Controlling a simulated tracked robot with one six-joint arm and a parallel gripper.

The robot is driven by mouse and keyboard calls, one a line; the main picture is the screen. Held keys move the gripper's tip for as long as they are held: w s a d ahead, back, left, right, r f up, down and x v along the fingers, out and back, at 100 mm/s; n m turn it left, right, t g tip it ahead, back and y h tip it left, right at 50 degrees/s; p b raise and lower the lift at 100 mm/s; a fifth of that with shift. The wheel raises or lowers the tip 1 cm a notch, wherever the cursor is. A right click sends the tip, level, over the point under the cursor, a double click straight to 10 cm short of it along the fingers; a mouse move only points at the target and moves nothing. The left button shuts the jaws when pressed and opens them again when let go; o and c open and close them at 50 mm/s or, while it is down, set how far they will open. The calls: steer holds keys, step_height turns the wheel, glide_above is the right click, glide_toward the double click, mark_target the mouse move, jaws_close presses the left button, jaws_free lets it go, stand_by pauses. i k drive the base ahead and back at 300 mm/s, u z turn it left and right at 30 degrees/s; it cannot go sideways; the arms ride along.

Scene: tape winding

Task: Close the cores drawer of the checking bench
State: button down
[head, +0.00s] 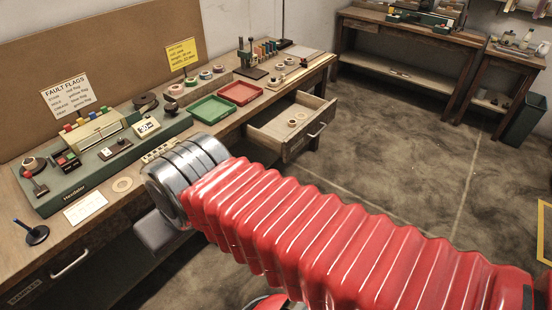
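The checking bench (226,129) runs along the left wall. Its open drawer (280,146) sticks out from the front near the far end, with a metal handle (317,131) on its face. A pale ring-shaped core (293,122) lies inside with at least one other small ring. The label on this drawer's front is too small to read. My arm in its red ribbed sleeve crosses the foreground and ends in a grey ringed metal part over the bench's front edge. My gripper's fingers are not visible. The arm's end is to the left of the open drawer.
A closed drawer labelled samples (68,265) is at the near left. On the bench stand a green tray (213,109), a red tray (240,93) and a green machine (95,155). Another workbench (400,73) and a dark bin (525,119) stand at the back right. The floor between is open.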

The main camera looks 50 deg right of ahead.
mark_target(269, 129)
steer(key=u, duration=0.95)
steer(key=k, duration=1.1)
steer(key=z, duration=1.05)
steer(key=i, duration=0.95)
